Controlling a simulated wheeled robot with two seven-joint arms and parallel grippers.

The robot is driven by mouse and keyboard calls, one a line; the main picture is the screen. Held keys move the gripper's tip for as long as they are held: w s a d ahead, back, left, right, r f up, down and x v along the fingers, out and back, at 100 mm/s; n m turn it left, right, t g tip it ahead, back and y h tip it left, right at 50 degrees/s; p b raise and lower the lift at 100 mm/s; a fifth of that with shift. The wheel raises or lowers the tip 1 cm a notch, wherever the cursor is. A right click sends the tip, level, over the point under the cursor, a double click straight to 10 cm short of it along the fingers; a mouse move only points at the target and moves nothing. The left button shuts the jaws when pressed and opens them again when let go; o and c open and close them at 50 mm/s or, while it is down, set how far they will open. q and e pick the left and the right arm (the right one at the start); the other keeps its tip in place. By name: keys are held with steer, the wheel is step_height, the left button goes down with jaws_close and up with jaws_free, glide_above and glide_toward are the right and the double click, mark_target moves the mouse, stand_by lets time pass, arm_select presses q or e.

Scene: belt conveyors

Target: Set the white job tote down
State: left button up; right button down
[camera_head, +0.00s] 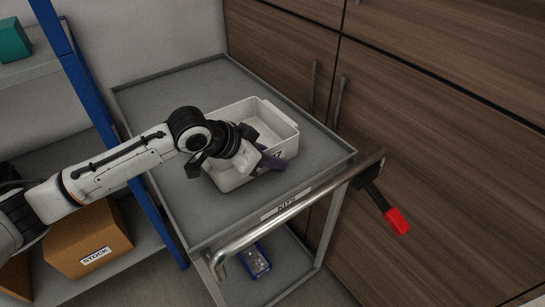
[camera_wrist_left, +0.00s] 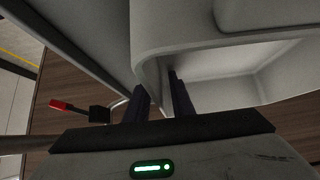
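The white job tote (camera_head: 228,181) is over the grey top of a wheeled cart (camera_head: 165,92) in the head view, upright and seemingly empty. I cannot tell whether its base touches the cart top. My left gripper (camera_head: 272,161) is at the tote's near wall, beside a dark printed mark. In the left wrist view, the two dark fingers of the gripper (camera_wrist_left: 160,88) straddle the tote's wall (camera_wrist_left: 180,36), one inside and one outside, and look closed on it. The wrist hides part of the near wall. My right gripper is not in view.
The cart has a metal push handle (camera_head: 290,215), a KITS label (camera_head: 287,206) and a blue box (camera_head: 254,261) on its lower shelf. A red-ended lever (camera_head: 397,221) sits right of the handle. Wooden cabinets (camera_head: 440,120) stand behind. A blue-post rack (camera_head: 85,95) holds a STOCK carton (camera_head: 88,243).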

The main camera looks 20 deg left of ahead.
arm_select(q)
steer(key=shift+r, duration=0.25)
steer(key=v, duration=1.2)
steer(key=shift+s+f, duration=0.1)
